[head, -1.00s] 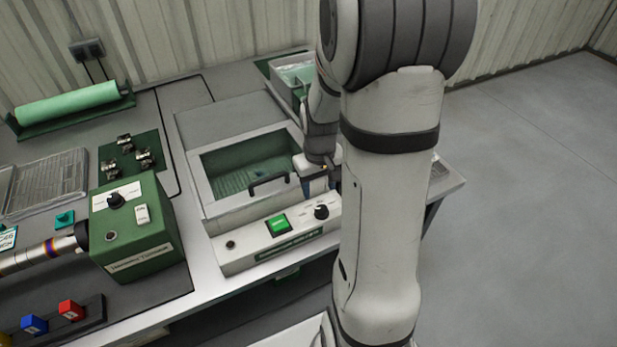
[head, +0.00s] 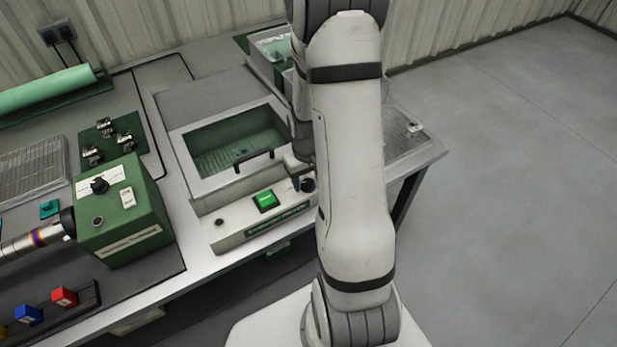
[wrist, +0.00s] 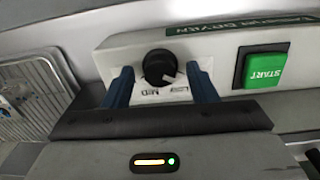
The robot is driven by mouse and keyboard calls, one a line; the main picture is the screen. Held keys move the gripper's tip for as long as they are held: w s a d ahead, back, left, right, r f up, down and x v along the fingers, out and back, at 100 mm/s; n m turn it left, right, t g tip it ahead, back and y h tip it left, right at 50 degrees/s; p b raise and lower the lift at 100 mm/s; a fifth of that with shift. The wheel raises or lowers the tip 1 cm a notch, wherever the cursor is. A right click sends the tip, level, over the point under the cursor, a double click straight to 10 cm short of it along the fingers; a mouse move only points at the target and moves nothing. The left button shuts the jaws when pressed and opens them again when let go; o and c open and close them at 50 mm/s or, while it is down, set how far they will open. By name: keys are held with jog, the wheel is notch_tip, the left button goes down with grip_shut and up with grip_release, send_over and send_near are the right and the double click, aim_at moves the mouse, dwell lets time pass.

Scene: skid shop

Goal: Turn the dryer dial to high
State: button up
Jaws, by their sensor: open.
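The dryer (head: 232,232) is the pale box with a windowed lid and a front panel. Its black round dial (head: 308,185) sits at the right of that panel, partly hidden by my arm. In the wrist view, the dial (wrist: 160,67) has a white mark at its lower right, toward the LOW label; MED is beside it. My gripper (wrist: 160,72) is open, with one blue finger on each side of the dial. I cannot tell whether either finger touches it. In the head view my gripper (head: 298,180) is mostly hidden behind my arm.
A lit green START button (head: 265,200) is left of the dial; in the wrist view it (wrist: 263,68) is right of it. The lid's black handle (head: 254,161) is close behind. A green box with its own knob (head: 122,215) stands left. Floor at right is clear.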

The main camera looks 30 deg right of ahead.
jog(key=c, duration=1)
jog(key=shift+o, duration=0.2)
